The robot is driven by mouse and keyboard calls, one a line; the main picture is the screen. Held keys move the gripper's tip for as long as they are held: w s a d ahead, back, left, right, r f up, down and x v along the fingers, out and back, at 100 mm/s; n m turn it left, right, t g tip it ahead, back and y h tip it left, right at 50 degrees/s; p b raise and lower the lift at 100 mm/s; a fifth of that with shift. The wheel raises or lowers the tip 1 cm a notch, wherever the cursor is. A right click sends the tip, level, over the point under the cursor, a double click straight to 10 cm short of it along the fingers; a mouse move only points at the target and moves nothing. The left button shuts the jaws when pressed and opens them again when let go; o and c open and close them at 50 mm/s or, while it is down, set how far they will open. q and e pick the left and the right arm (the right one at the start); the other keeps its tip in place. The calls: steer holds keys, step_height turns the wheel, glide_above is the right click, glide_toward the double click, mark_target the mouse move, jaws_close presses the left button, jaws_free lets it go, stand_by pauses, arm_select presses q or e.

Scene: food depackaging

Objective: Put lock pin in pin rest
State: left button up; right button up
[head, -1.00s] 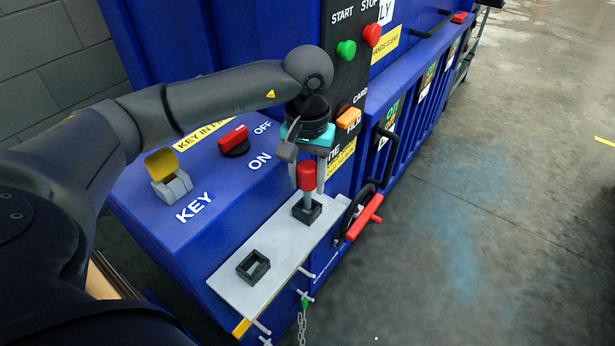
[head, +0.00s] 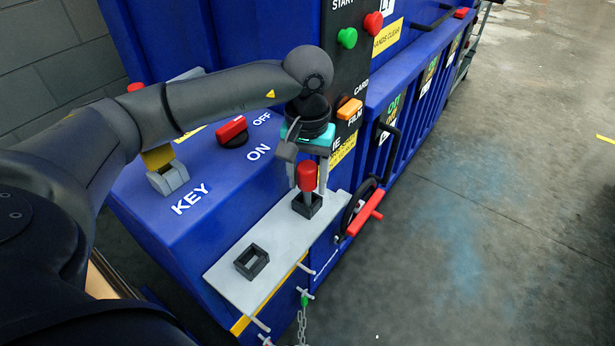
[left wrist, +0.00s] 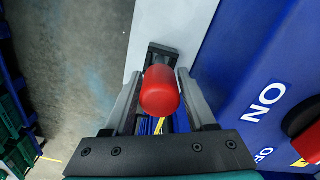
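The lock pin (head: 307,177) has a red knob and a grey shaft. It stands upright in a black square holder (head: 314,207) on a pale shelf plate (head: 230,279). A second black square holder (head: 252,262) on the plate is empty; I cannot tell which is the pin rest. My left gripper (head: 307,180) points down over the pin, with its fingers on either side of the knob. In the left wrist view, the red knob (left wrist: 160,92) is between the fingers with gaps at both sides, so the gripper looks open. My right gripper is not in view.
The blue machine behind has a red switch (head: 232,129), a yellow-and-grey key latch (head: 168,178), a green button (head: 347,38) and a red button (head: 373,22). A red-handled lever (head: 366,213) sits right of the plate. A chain (head: 302,325) hangs below. The floor at right is clear.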

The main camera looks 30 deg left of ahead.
arm_select(q)
steer(key=o, duration=0.3)
steer(key=shift+o, duration=0.2)
step_height(320, 180, up, 15)
steer(key=p, duration=0.1)
steer(key=shift+r, duration=0.15)
stand_by(0.6)
